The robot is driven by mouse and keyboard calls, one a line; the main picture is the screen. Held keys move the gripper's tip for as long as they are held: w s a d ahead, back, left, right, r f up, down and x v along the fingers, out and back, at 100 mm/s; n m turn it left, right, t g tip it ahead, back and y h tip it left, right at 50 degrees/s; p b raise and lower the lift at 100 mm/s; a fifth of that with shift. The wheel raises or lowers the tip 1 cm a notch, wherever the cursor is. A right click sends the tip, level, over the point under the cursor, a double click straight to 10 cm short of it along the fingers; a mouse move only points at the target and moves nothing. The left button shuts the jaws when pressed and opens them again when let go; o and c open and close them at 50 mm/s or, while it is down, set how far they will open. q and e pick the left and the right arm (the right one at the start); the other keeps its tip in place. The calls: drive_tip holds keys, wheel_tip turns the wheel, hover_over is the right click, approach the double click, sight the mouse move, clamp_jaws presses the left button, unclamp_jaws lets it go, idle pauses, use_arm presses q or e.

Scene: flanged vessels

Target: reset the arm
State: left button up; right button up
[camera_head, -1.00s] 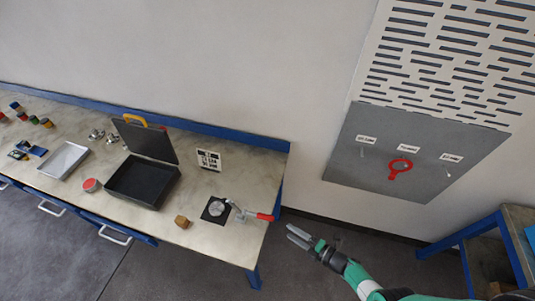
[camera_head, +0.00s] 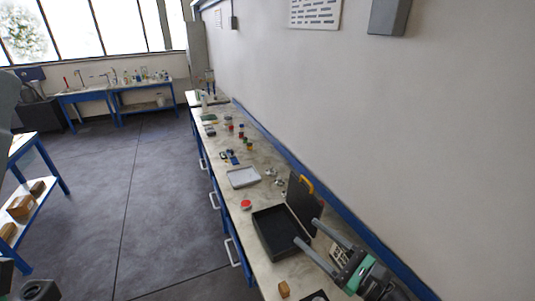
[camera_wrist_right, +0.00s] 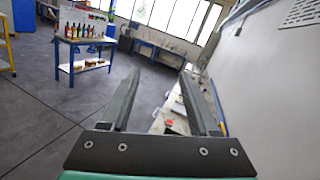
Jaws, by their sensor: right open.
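My right gripper (camera_head: 308,231) reaches in from the lower right of the head view. Its two grey fingers are spread apart with nothing between them. In that view it overlaps the near side of the open black case (camera_head: 270,238), and its height above the bench cannot be told. In the right wrist view the open fingers (camera_wrist_right: 159,74) point along the bench toward the windows, with empty air between them. My left gripper does not show as such; only dark and grey parts sit at the left edge of the head view.
A long workbench (camera_head: 262,200) runs along the wall, holding a grey tray (camera_head: 243,177), a red round item (camera_head: 246,204) and a wooden block (camera_head: 284,289). The white wall (camera_head: 400,130) is close on the right. Open floor (camera_head: 150,210) lies left of the bench.

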drive_tip(key=s+a+r+n+t, duration=0.1)
drive_tip(key=s+r+n+t, duration=0.15)
drive_tip(key=r+n, duration=0.55)
drive_tip(key=s+a+r+n+t+p, duration=0.1)
drive_tip(key=s+r+n+t, duration=0.2)
drive_tip(key=r, duration=0.9)
drive_tip(key=s+a+r+n+t, duration=0.1)
drive_tip(key=s+r+n, duration=0.2)
drive_tip(key=r+n, duration=0.5)
drive_tip(key=s+d+r+n+t+h, duration=0.6)
drive_tip(key=s+d+r+h, duration=0.3)
drive_tip(key=h, duration=0.1)
drive_tip(key=shift+s+n+h, duration=0.25)
drive_tip(key=shift+n+h, duration=0.05)
drive_tip(key=shift+n, duration=0.1)
drive_tip(key=shift+t, duration=0.25)
wheel_tip(320, 180, down, 31)
drive_tip(key=b, duration=3.1)
drive_tip(key=shift+f, duration=0.15)
